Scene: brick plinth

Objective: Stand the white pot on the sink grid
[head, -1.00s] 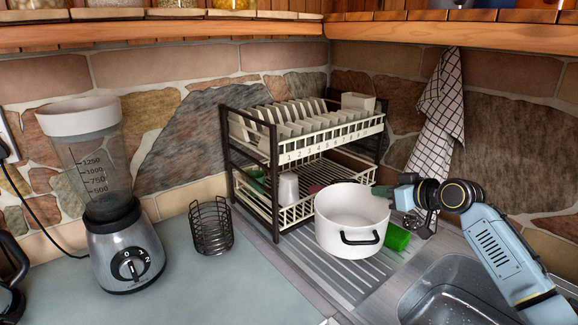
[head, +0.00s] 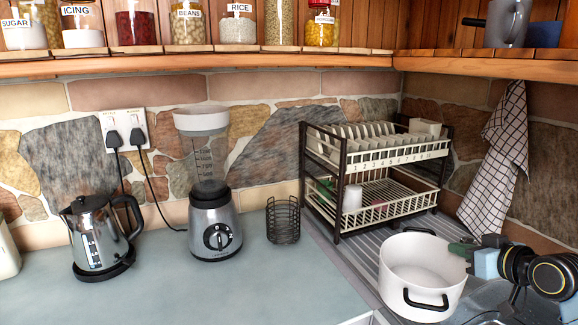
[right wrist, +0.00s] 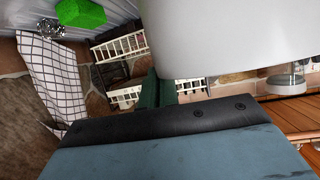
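The white pot (head: 408,268), with black handles on its near and far sides, is upright and empty at the lower right of the head view. My right gripper (head: 464,249) is shut on the pot's right rim, its dark green fingers at the wall. In the right wrist view the pot (right wrist: 225,38) fills the upper right and the gripper's green fingers (right wrist: 158,90) meet it. The pot appears held above the ribbed drainboard and the sink edge. The sink (head: 490,312) is mostly hidden by pot and arm; I cannot make out a grid in it. My left gripper is out of view.
A two-tier dish rack (head: 385,207) stands behind the pot. A wire basket (head: 283,222), a blender (head: 213,225) and a kettle (head: 97,235) stand to the left. A checked towel (head: 497,155) hangs on the wall. A green sponge (right wrist: 80,13) shows in the wrist view. The front counter is clear.

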